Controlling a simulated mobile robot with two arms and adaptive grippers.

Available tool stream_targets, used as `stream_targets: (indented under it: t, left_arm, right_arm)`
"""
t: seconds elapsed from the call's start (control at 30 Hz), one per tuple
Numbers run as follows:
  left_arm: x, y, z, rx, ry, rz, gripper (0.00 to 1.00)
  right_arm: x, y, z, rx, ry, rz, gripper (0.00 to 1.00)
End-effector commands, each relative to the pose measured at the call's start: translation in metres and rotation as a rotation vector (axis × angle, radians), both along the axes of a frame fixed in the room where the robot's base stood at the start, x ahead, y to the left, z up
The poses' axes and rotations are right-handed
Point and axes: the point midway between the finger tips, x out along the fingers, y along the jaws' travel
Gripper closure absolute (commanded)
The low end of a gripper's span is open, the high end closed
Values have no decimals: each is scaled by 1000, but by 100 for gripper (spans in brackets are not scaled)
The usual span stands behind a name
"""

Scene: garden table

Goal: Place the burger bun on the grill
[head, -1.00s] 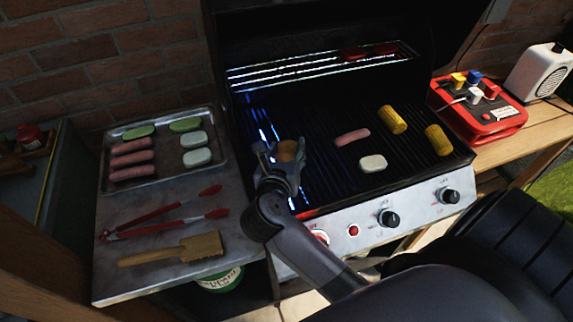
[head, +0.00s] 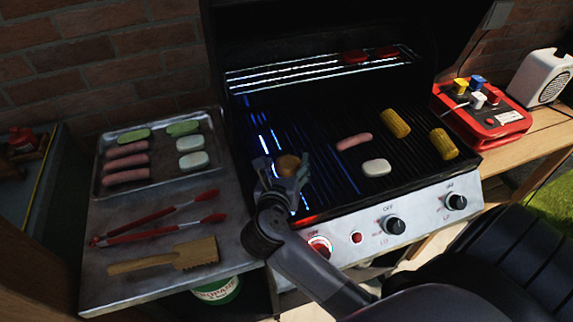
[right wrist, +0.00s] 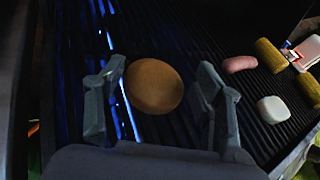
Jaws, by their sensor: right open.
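The round brown burger bun (head: 288,164) is at the left front of the black grill (head: 330,185). In the right wrist view the bun (right wrist: 154,86) shows over the grill bars (right wrist: 190,45), between the two spread fingers of my right gripper (right wrist: 159,80). The gripper is open, with dark gaps between the bun and both fingers. In the head view my right gripper (head: 283,172) surrounds the bun and partly hides it. Whether the bun's underside rests fully on the bars is hard to see. My left gripper is not in view.
A sausage (head: 354,142), a white patty (head: 376,168) and two corn pieces (head: 395,123) lie on the grill to the right. The grill's middle is mostly clear.

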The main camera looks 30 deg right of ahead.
Motion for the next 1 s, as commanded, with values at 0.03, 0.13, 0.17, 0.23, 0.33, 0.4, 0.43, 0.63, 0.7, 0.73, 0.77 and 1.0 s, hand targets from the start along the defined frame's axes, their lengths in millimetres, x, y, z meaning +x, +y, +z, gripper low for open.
stream_targets:
  t: [0.03, 0.13, 0.17, 0.23, 0.33, 0.4, 0.43, 0.63, 0.7, 0.73, 0.77, 1.0]
  left_arm:
    - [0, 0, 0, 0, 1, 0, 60]
    - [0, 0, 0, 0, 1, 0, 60]
    - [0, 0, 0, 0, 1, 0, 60]
    - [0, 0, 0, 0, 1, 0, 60]
    - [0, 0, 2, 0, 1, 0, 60]
    - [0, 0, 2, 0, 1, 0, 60]
    - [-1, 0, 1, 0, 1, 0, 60]
    - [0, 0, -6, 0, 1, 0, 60]
    - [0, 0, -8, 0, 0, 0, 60]
    - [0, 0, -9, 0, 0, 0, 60]
    - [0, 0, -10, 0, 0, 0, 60]
    - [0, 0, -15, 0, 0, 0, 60]
  right_arm:
    - [0, 0, 0, 0, 0, 0, 35]
    - [0, 0, 0, 0, 0, 0, 35]
    - [0, 0, 0, 0, 0, 0, 35]
    - [0, 0, 0, 0, 0, 0, 35]
    - [0, 0, 2, -1, -1, 0, 35]
    - [-2, 2, 4, 1, -1, 2, 35]
    - [-4, 5, 4, 2, -1, 3, 35]
    - [-32, 30, 13, 5, 0, 2, 35]
    - [-43, 40, 18, 6, 0, 1, 35]
    - [-48, 45, 20, 6, 2, 1, 35]
    - [-52, 49, 22, 6, 2, 1, 35]
    - [-78, 72, 35, 3, 1, 1, 35]
